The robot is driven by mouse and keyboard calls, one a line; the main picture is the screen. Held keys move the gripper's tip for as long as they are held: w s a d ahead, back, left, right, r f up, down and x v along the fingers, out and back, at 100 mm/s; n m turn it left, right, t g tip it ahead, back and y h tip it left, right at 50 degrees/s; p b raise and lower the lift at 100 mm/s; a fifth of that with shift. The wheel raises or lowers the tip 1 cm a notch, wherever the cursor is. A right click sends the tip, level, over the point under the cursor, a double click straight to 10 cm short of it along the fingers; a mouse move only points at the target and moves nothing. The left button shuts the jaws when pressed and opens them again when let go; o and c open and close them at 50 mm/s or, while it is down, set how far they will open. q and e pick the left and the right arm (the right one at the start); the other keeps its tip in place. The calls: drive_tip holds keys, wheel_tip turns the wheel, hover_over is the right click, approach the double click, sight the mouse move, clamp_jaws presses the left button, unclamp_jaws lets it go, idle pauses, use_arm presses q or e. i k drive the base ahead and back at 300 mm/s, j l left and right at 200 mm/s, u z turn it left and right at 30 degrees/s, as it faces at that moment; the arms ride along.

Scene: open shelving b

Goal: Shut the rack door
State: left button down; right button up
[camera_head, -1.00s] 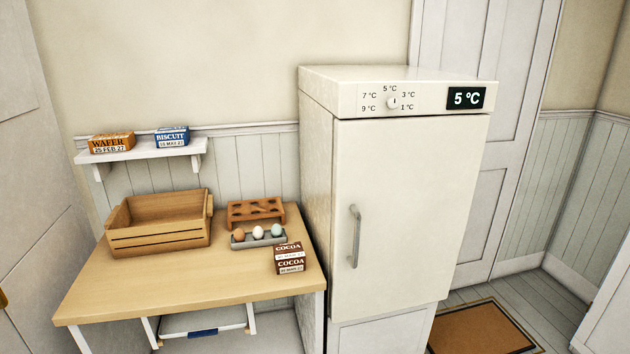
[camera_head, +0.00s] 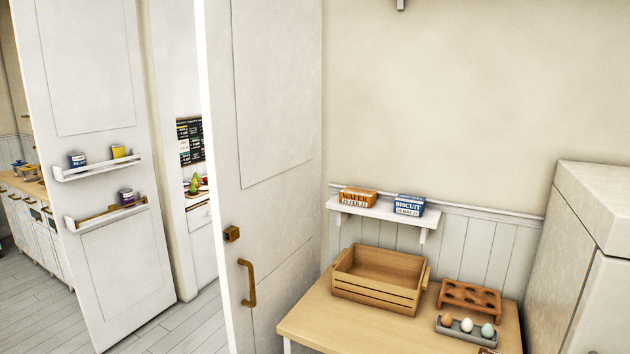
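A white panelled door (camera_head: 90,120) with two small racks on its face stands at the left of the view, swung out at an angle, with floor showing on both sides of it. Its upper rack (camera_head: 98,168) holds a blue-and-white jar (camera_head: 77,160) and a yellow container (camera_head: 119,151). Its lower rack (camera_head: 106,215) holds a purple-labelled jar (camera_head: 126,196). I see no handle on this face. Neither of my grippers is in view.
A second white door (camera_head: 270,110) with a brass handle (camera_head: 249,283) stands nearer, beside a wooden table (camera_head: 310,318) with a crate (camera_head: 375,295). Between the doors an opening shows a dark board (camera_head: 190,140). Grey plank floor (camera_head: 190,335) lies clear below it.

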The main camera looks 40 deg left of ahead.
sight(80, 61)
drive_tip(key=k+j, duration=0.15)
drive_tip(key=j, duration=0.9)
drive_tip(key=k+j, duration=0.2)
drive_tip(key=j, duration=0.85)
drive_tip(key=k+j, duration=0.15)
drive_tip(key=j, duration=0.9)
drive_tip(key=k+j, duration=0.2)
drive_tip(key=j, duration=0.8)
drive_tip(key=k+j, duration=0.15)
drive_tip(key=j, duration=0.9)
drive_tip(key=k+j, duration=0.2)
drive_tip(key=j, duration=0.85)
drive_tip(key=k+j, duration=0.15)
drive_tip(key=j, duration=0.9)
drive_tip(key=k+j, duration=0.15)
drive_tip(key=j, duration=0.9)
